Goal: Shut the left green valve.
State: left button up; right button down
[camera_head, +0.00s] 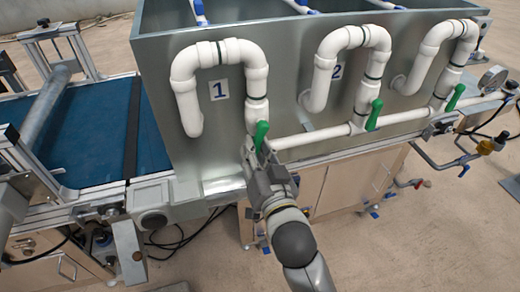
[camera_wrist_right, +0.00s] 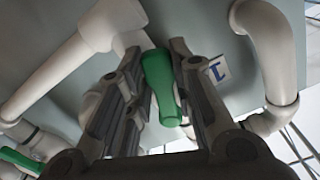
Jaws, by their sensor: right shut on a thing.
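The left green valve (camera_head: 262,134) is a green lever on the white pipe below the number 1 label. In the head view its handle points up, slightly tilted. My right gripper (camera_head: 257,156) is at this valve, with its fingers around the lower part of the handle and hiding the valve's base. In the right wrist view the green handle (camera_wrist_right: 161,84) lies between the two fingers of my right gripper (camera_wrist_right: 155,90), which is shut on it. My left gripper is not in view.
A middle green valve (camera_head: 374,115) and a right green valve (camera_head: 455,97) sit farther along the white horizontal pipe (camera_head: 312,137). The metal tank (camera_head: 225,115) stands behind the pipes. A blue conveyor belt (camera_head: 65,135) is at the left. Open floor (camera_head: 400,240) lies in front at the right.

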jog(key=c, duration=1.3)
grip_release()
jog(key=shift+o, duration=0.2)
jog(key=shift+s, duration=0.15)
jog(key=v, duration=0.7)
jog(key=shift+s, duration=0.15)
